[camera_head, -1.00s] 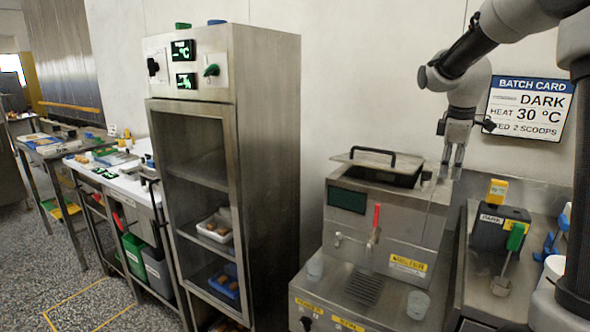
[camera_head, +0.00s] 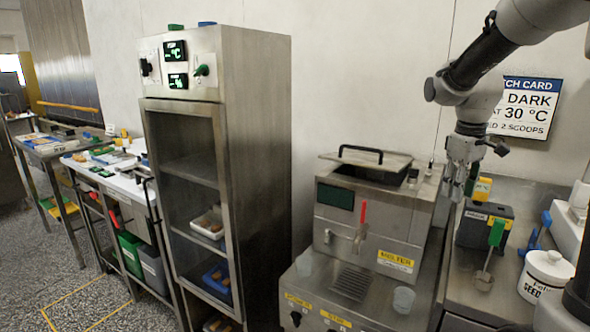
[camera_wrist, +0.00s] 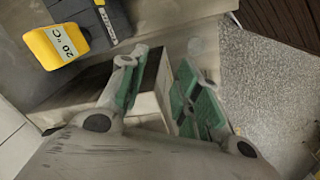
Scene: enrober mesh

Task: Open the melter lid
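The melter (camera_head: 368,225) is a steel box with a dark screen, a red-handled tap and a yellow label. Its flat steel lid (camera_head: 335,157) with a black bar handle (camera_head: 362,150) lies at the top, offset from the opening. A dark gap (camera_head: 375,175) shows under and to the right of the lid. My gripper (camera_head: 456,192) hangs fingers down just right of the melter, apart from the lid and handle. In the wrist view my gripper (camera_wrist: 165,72) has its green-padded fingers spread with nothing held between them. The lid handle cannot be made out there.
Right of the melter stand a dark box (camera_head: 470,232) with a yellow 20 °C piece (camera_head: 482,188), a green-handled scoop (camera_head: 496,232) and a white pot (camera_head: 546,278). A tall steel cabinet (camera_head: 262,180) stands left. A batch card (camera_head: 530,108) hangs behind my arm.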

